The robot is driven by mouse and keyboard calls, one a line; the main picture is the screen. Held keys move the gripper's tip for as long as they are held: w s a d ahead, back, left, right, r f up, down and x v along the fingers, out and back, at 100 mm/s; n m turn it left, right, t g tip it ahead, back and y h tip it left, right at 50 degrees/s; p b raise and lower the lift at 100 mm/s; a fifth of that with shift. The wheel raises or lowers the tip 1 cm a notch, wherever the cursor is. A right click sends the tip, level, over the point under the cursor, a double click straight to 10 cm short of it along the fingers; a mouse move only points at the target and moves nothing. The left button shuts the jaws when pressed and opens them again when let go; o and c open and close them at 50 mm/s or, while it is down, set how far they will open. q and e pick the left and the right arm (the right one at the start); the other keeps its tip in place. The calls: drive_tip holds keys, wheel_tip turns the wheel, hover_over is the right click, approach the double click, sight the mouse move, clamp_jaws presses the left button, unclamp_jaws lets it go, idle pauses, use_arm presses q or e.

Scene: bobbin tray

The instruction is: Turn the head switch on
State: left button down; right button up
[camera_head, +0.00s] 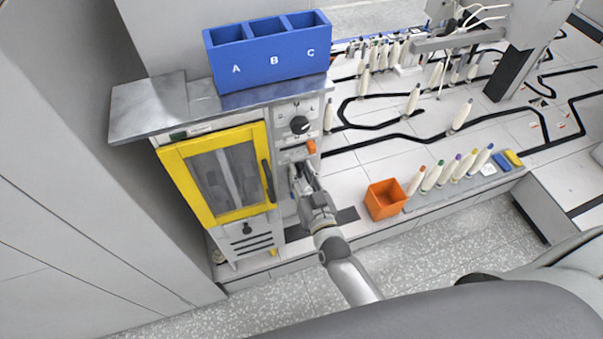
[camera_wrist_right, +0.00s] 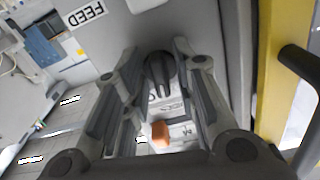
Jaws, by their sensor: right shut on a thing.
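A black rotary knob (camera_wrist_right: 160,75) sits on the grey machine front, between my right gripper's fingertips in the right wrist view; I take it for the head switch, though its label is not readable. My right gripper (camera_head: 298,173) is at the narrow panel right of the yellow door, below an orange switch (camera_head: 311,147). Its fingers (camera_wrist_right: 157,58) are shut on the black knob, one on each side. The orange switch also shows in the wrist view (camera_wrist_right: 160,134), apart from the fingers. In the head view my gripper hides the gripped knob. My left gripper is not in view.
A larger black dial (camera_head: 299,124) is above the orange switch. The yellow-framed door (camera_head: 168,167) has a black handle (camera_head: 267,181) close to my gripper. A blue A-B-C bin (camera_head: 222,76) stands on top.

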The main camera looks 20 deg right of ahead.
drive_tip(key=m, duration=0.6)
drive_tip(key=shift+m, duration=0.3)
idle(0.4)
drive_tip(key=o, duration=0.7)
drive_tip(key=s, duration=1.2)
drive_tip(key=shift+d, duration=0.15)
